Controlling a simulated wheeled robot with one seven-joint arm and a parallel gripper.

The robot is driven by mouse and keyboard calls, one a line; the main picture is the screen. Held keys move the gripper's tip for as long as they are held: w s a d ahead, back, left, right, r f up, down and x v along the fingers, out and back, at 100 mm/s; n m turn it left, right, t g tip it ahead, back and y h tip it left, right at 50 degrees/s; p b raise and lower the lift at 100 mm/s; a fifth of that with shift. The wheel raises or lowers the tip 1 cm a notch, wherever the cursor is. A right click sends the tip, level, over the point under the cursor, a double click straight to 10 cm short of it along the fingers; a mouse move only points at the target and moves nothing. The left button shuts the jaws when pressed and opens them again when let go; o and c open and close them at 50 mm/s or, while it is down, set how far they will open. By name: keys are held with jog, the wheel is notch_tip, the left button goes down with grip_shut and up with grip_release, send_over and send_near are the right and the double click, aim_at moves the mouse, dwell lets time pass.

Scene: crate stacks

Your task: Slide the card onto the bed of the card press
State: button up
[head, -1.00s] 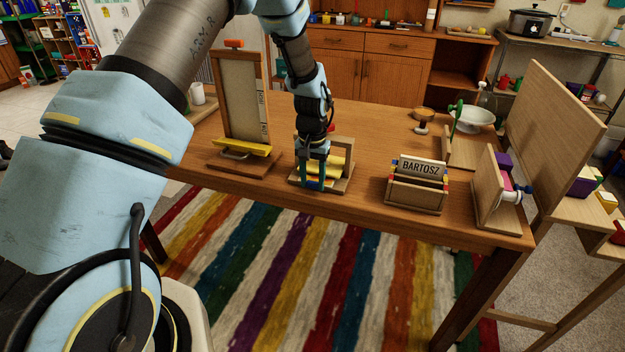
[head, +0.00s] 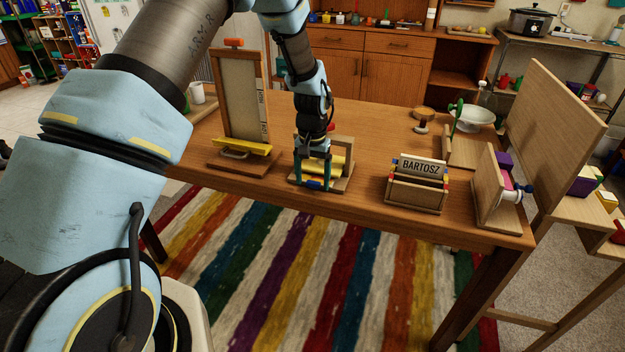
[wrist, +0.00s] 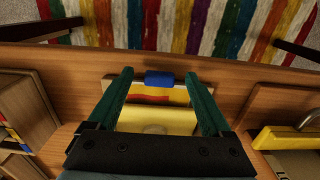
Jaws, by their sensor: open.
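A small wooden stand, which looks like the card press (head: 345,183), sits near the table's front edge, with an upright wooden arch at its back. Yellow surfaces and a blue piece (head: 319,184) show at its front. In the wrist view, the blue piece (wrist: 159,78) is at the front edge, a red-striped strip (wrist: 150,98) lies behind it, and a yellow plate (wrist: 160,120) is nearer. I cannot tell which part is the card. My gripper (head: 312,183) is open over the stand, its teal fingers either side of the yellow plate; it also shows in the wrist view (wrist: 159,74).
A tall wooden frame with a yellow bar (head: 241,148) stands to the left. A wooden rack holding a sign reading BARTOSZ (head: 418,196) stands to the right. Beyond it are a wooden stand with a roller (head: 490,196) and a white bowl (head: 476,119). The table between stand and rack is clear.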

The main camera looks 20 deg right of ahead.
notch_tip(320, 180, up, 10)
jog(key=b, duration=0.2)
jog(key=w+a+r+n, duration=0.2)
jog(key=a+r, duration=0.1)
jog(key=a, duration=0.7)
jog(key=s+a+n, duration=0.1)
jog(key=s+a, duration=0.2)
jog(key=a, duration=0.5)
jog(key=s+a+r+n+t, duration=0.1)
jog(key=s+a, duration=0.3)
jog(key=a, duration=0.4)
jog(key=s+a+r+n, duration=0.1)
jog(key=s+a+n, duration=0.2)
jog(key=a, duration=0.6)
jog(key=shift+s+r+t, duration=0.25)
jog(key=shift+s+t, duration=0.05)
jog(key=shift+s, duration=0.3)
jog(key=shift+c, duration=0.3)
